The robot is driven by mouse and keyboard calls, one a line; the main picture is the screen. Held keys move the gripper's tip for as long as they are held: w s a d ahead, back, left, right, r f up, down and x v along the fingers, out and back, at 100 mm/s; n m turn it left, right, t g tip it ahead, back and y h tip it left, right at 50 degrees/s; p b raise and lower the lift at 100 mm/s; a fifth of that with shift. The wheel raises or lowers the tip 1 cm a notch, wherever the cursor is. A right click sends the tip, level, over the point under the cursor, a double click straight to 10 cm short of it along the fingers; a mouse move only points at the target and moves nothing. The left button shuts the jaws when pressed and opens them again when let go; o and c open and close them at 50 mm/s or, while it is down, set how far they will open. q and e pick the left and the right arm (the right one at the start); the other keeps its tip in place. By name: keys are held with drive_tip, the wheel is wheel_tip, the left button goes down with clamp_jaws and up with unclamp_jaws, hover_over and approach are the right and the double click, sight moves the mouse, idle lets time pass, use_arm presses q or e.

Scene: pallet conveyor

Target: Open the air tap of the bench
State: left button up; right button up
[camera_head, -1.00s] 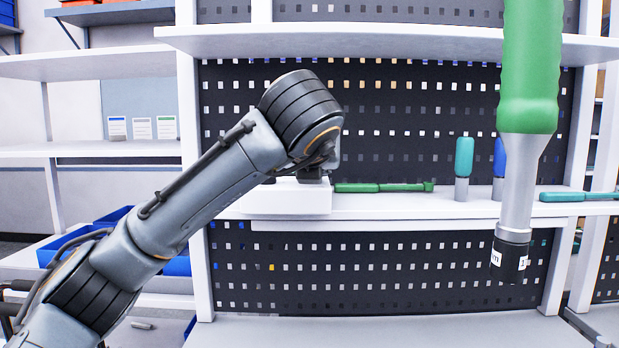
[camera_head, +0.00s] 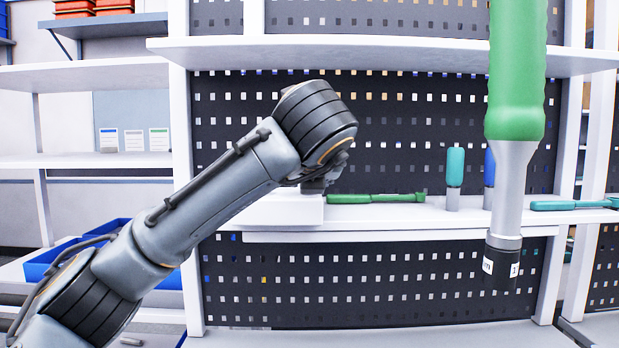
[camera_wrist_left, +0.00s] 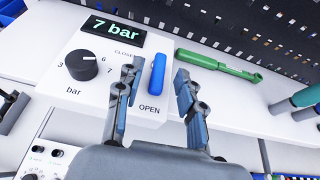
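The air tap is a blue lever (camera_wrist_left: 158,73) on a white box, which shows in the left wrist view between the printed words CLOSED and OPEN. My left gripper (camera_wrist_left: 156,82) is open. Its two fingers stand apart on either side of the lever, with gaps visible; whether they are down at its height I cannot tell. The box has a display (camera_wrist_left: 113,27) reading 7 bar and a black knob (camera_wrist_left: 83,65). In the head view the white box (camera_head: 285,211) is partly behind my left arm, and the lever is hidden. My right gripper is not in view.
A green wrench-like tool (camera_head: 375,198) lies on the shelf right of the box. Teal (camera_head: 455,180) and blue (camera_head: 489,180) handled tools stand further right. A large green-handled tool (camera_head: 515,90) hangs in front. A pegboard (camera_head: 400,130) is behind.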

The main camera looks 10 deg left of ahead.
use_arm(q)
drive_tip(key=v, duration=1.2)
